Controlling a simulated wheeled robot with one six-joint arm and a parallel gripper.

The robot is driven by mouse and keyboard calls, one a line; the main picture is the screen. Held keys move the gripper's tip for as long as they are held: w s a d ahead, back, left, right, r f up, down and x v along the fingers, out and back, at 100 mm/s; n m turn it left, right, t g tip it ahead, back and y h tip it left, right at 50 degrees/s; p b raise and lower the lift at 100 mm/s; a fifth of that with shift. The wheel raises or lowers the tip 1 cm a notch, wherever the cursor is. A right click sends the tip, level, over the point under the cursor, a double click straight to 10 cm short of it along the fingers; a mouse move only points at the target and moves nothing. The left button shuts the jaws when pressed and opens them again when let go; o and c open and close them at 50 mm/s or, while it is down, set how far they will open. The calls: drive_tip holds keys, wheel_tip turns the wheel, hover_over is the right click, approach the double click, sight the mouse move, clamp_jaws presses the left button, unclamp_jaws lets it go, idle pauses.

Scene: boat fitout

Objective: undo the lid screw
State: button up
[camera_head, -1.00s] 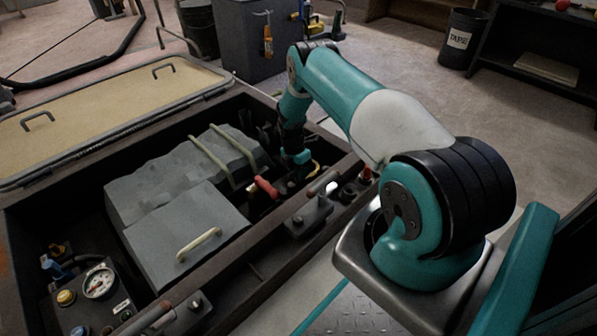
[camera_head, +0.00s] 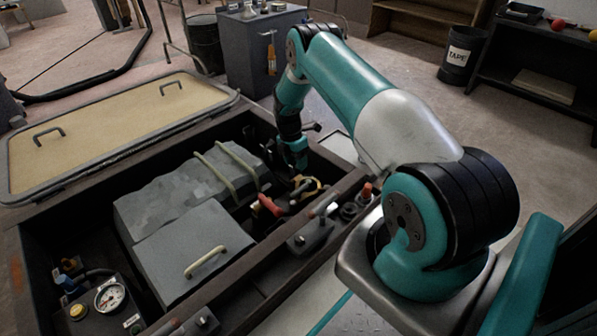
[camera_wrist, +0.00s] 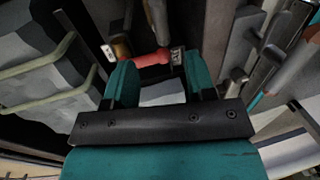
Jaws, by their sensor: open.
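My gripper (camera_head: 297,162) hangs over the far right part of the open bilge box in the head view. In the wrist view its two teal fingers (camera_wrist: 158,70) are apart, with nothing held between them. A red handle (camera_wrist: 150,58) lies just beyond the fingertips there; it also shows in the head view (camera_head: 270,206), below and left of the gripper. A yellow part (camera_head: 308,187) sits close below the gripper. I cannot make out which part is the lid screw; it may be hidden by the gripper or too small.
The hatch cover (camera_head: 112,118) lies open at the left. A grey engine block (camera_head: 190,245) with a cream handle fills the middle of the box. A gauge (camera_head: 109,297) is at lower left. A red-topped fitting (camera_head: 366,191) stands on the right rim. Open floor lies beyond.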

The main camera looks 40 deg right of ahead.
drive_tip(key=r, duration=0.3)
drive_tip(key=r+p, duration=0.1)
drive_tip(key=shift+w+r, duration=0.3)
drive_tip(key=shift+w, duration=0.1)
drive_tip(key=s+a+r+m+t+y+p, duration=0.1)
drive_tip(key=a+r+m, duration=0.2)
drive_tip(key=a+r, duration=0.95)
drive_tip(key=s+a+r+m+t+p, duration=0.1)
drive_tip(key=s+a+r+m+p, duration=0.1)
drive_tip(key=a+r, duration=1)
drive_tip(key=s+a+r+m+y, duration=0.25)
drive_tip(key=s+a+r, duration=0.45)
drive_tip(key=s+r, duration=0.5)
drive_tip(key=s+a+r+m+p, duration=0.1)
drive_tip(key=s+a+r+m, duration=0.1)
drive_tip(key=s, duration=0.6)
drive_tip(key=s+a+r+m+p, duration=0.1)
drive_tip(key=s+a+r+m, duration=0.15)
drive_tip(key=s, duration=0.45)
wheel_tip(320, 180, up, 38)
drive_tip(key=p, duration=3.7)
drive_tip(key=shift+s+a+n+y+p, duration=0.15)
drive_tip(key=shift+a+n+y+p, duration=0.05)
drive_tip(key=shift+n+y+p, duration=0.2)
